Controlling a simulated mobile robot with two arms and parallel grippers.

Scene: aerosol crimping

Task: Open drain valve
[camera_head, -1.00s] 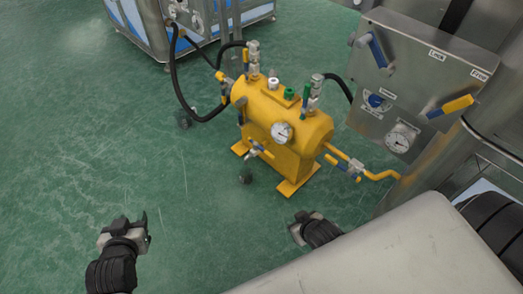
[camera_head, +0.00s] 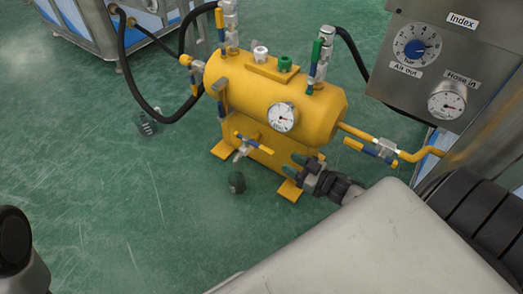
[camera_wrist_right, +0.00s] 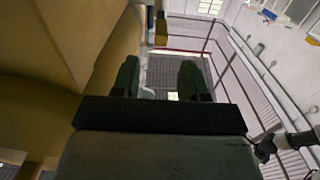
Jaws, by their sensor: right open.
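The yellow tank (camera_head: 308,108) stands on the floor in the middle of the head view. A small valve (camera_head: 243,150) with a yellow and blue handle (camera_head: 262,145) sits low on its front, below the gauge; it looks like the drain valve. My right gripper (camera_head: 294,165) is open and empty, just right of this valve and close to the tank's lower front, apart from the handle. In the right wrist view its two fingers (camera_wrist_right: 160,82) are spread, with the yellow tank wall (camera_wrist_right: 50,60) on the left. My left gripper is out of view; only a dark arm part shows at lower left.
A pressure gauge (camera_head: 283,117) sits above the valve. A pipe valve with a blue handle (camera_head: 372,152) runs from the tank's right side toward a grey control panel (camera_head: 400,75). A small dark cylinder (camera_head: 237,182) is near the floor below the valve.

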